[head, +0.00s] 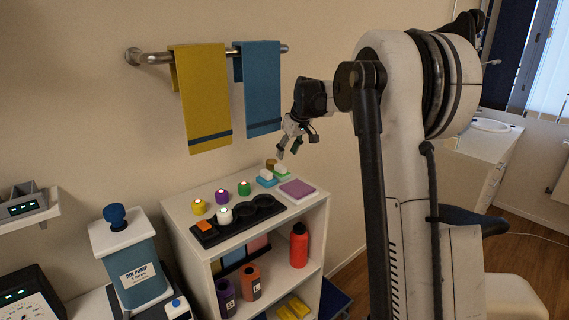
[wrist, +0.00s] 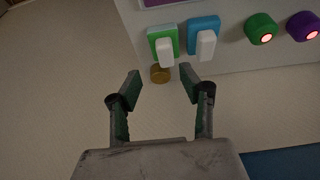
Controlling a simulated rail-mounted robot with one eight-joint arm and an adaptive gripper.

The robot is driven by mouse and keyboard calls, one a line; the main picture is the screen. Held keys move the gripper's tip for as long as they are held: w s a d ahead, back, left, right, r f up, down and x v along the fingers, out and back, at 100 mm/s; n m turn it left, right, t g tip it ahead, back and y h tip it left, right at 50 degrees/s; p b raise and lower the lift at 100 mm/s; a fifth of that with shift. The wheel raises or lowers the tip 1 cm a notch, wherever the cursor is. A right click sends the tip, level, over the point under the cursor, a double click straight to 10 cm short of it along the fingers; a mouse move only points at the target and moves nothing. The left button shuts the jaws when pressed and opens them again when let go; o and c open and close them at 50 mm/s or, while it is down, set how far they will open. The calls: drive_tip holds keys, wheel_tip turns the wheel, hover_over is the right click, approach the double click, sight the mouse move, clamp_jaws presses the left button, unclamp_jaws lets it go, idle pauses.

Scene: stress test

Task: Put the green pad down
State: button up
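The green pad (head: 284,172) lies flat on top of the white shelf unit, near its back edge, with a white block on it. It also shows in the wrist view (wrist: 154,33) at top centre, beyond my fingertips. A blue pad (head: 264,183) with a similar white block lies beside it. My gripper (head: 288,148) hangs in the air above the back of the shelf. In the wrist view my gripper (wrist: 160,71) has its two fingers spread apart, with nothing held between them. It is apart from the green pad.
A brass-coloured knob (head: 270,163) is close to the green pad, and a purple pad (head: 298,188) lies in front. Yellow, purple and green (head: 244,188) round buttons and a black holder (head: 260,212) take up the shelf's left. Yellow (head: 205,95) and blue (head: 262,90) towels hang behind.

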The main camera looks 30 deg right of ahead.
drive_tip(key=v, duration=0.5)
drive_tip(key=s+a+r+m+t, duration=0.1)
drive_tip(key=s+a+r, duration=0.1)
drive_tip(key=s+a, duration=0.7)
drive_tip(key=s+a+r, duration=0.2)
drive_tip(key=s+a, duration=0.5)
drive_tip(key=s, duration=0.4)
drive_tip(key=s+a+f, duration=0.3)
drive_tip(key=s+f, duration=0.1)
drive_tip(key=s, duration=0.3)
drive_tip(key=s+a+f+m+t, duration=0.1)
drive_tip(key=s+a+f, duration=0.1)
drive_tip(key=s, duration=0.5)
drive_tip(key=s+a+f, duration=0.3)
drive_tip(key=s+f, duration=0.2)
drive_tip(key=s, duration=0.2)
drive_tip(key=shift+s+a+f+m+t+h, duration=0.3)
drive_tip(key=shift+a+f+h, duration=0.05)
drive_tip(key=shift+h, duration=0.05)
drive_tip(key=shift+f+b, duration=0.1)
drive_tip(key=shift+b, duration=0.2)
wheel_tip(320, 180, down, 6)
drive_tip(key=b, duration=0.6)
